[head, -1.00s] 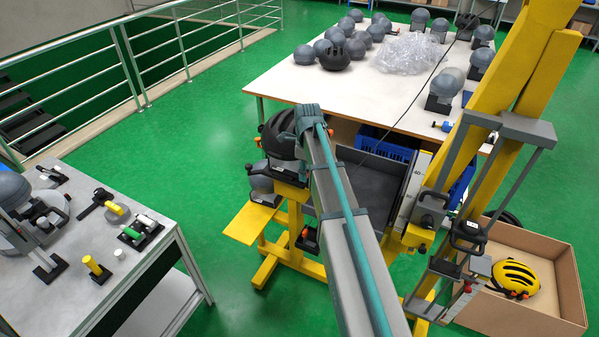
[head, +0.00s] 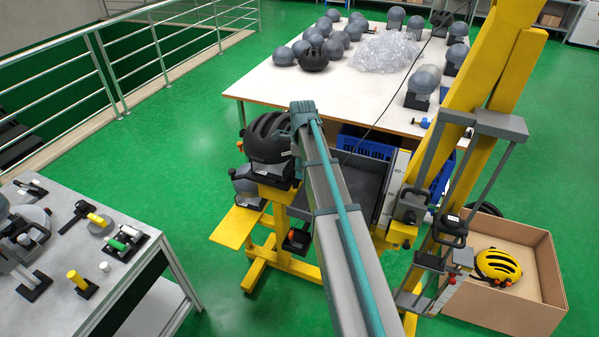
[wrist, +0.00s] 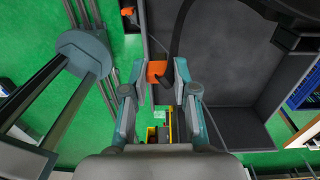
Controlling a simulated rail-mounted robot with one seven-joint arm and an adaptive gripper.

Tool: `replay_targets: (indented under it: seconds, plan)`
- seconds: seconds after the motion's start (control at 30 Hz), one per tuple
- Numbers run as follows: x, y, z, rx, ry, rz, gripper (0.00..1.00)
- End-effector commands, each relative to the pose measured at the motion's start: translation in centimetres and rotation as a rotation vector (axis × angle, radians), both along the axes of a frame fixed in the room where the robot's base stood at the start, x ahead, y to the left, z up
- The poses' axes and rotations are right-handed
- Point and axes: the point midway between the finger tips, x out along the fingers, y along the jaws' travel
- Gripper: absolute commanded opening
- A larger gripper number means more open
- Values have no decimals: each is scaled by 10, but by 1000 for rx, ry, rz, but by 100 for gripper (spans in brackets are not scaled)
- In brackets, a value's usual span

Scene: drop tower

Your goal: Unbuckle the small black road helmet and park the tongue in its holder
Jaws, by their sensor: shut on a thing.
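A black helmet (head: 268,138) sits on a dark headform on the yellow stand in the head view. My arm's end is at its right side and hides that edge. My gripper (wrist: 160,97) shows in the wrist view, its fingers closed around a small orange piece (wrist: 157,72) with a dark part beside it. It looks like a buckle part; whether it is the tongue or the buckle body, I cannot tell. The gripper is hidden in the head view. The strap is not clear. I cannot pick out the tongue holder with certainty.
A yellow tower frame (head: 490,110) stands right of my arm. A carton (head: 540,270) with a yellow helmet (head: 497,266) is at lower right. A white table (head: 270,85) with several headforms is behind. A grey bench (head: 130,275) is at left. Green floor is clear between.

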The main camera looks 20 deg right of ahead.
Motion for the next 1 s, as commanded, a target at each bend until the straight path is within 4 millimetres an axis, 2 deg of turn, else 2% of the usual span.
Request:
replay_targets:
  seconds: [1.0]
  plan:
    - [34, -45, 49, 0, 0, -2, 8]
